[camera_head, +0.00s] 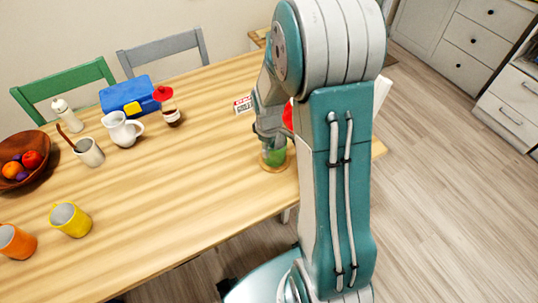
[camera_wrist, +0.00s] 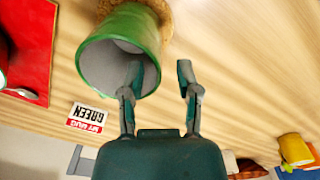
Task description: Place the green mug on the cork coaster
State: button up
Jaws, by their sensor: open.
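The green mug (camera_wrist: 120,50) appears upright on the round cork coaster (camera_wrist: 168,12), its open rim toward the wrist camera. In the head view the mug (camera_head: 272,156) is partly hidden by my gripper, and the coaster's edge (camera_head: 275,168) shows beneath it near the table's front edge. My gripper (camera_wrist: 158,75) is open, its two fingers spread. In the wrist view the left fingertip overlaps the mug's opening; I cannot tell whether it touches the wall. The right finger is clear of the mug.
A small printed card (camera_head: 243,104) lies behind the mug. A red flat item (camera_wrist: 28,50) lies nearby. The table between is clear.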

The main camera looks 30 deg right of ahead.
jog(key=s+a+r+m+t, duration=0.1)
jog(key=s+a+r, duration=0.2)
jog(key=r, duration=0.6)
jog(key=s+a+r+m+t, duration=0.1)
jog(key=s+a+r+m, duration=0.15)
jog(key=r, duration=0.65)
jog(key=s+a+r+m+t, duration=0.3)
jog(key=s+r, duration=0.3)
jog(key=s, duration=0.5)
jog(key=shift+s+a+r, duration=0.25)
jog(key=shift+a+r, duration=0.05)
jog(key=shift+a, duration=0.3)
jog(key=shift+m, duration=0.25)
